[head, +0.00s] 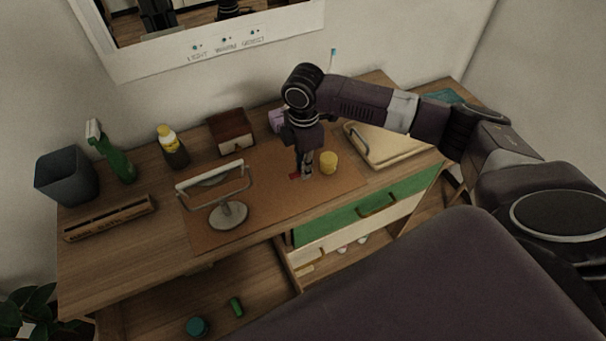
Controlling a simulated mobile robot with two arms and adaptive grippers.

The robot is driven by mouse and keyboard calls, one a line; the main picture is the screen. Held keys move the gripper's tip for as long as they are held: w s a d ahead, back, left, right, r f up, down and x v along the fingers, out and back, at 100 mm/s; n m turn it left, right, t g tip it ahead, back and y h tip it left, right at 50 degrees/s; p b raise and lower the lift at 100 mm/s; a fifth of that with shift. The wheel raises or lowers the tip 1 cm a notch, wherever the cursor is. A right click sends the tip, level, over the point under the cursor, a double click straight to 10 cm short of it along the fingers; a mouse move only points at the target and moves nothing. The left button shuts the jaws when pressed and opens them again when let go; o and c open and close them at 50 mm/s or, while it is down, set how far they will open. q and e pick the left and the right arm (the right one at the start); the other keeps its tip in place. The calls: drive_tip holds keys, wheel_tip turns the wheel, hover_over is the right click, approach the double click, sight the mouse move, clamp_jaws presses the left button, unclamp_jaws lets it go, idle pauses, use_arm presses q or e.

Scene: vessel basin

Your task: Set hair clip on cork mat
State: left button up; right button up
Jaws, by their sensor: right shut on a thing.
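The cork mat (285,208) is a flat brown sheet on the wooden dresser top. My right gripper (304,174) points down over the back middle part of the mat, its fingers shut on the hair clip. The hair clip (293,177) is a small red piece showing at the left of the fingertips; the rest is hidden by the fingers. It is at or just above the mat; I cannot tell whether it touches. My left gripper is not in view.
A yellow cup-like item (328,162) stands close right of my right gripper. A wooden box (231,131) and tan tray (385,148) stand behind and right. An open drawer (260,285) lies below.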

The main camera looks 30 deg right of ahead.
sight(304, 185)
wheel_tip(304, 185, down, 4)
drive_tip(key=shift+p, duration=0.4)
drive_tip(key=shift+f, duration=0.45)
drive_tip(key=shift+f, duration=0.1)
drive_tip(key=o, duration=0.7)
drive_tip(key=shift+r, duration=0.55)
wheel_tip(304, 185, up, 11)
drive_tip(key=b, duration=0.3)
drive_tip(key=shift+r, duration=0.1)
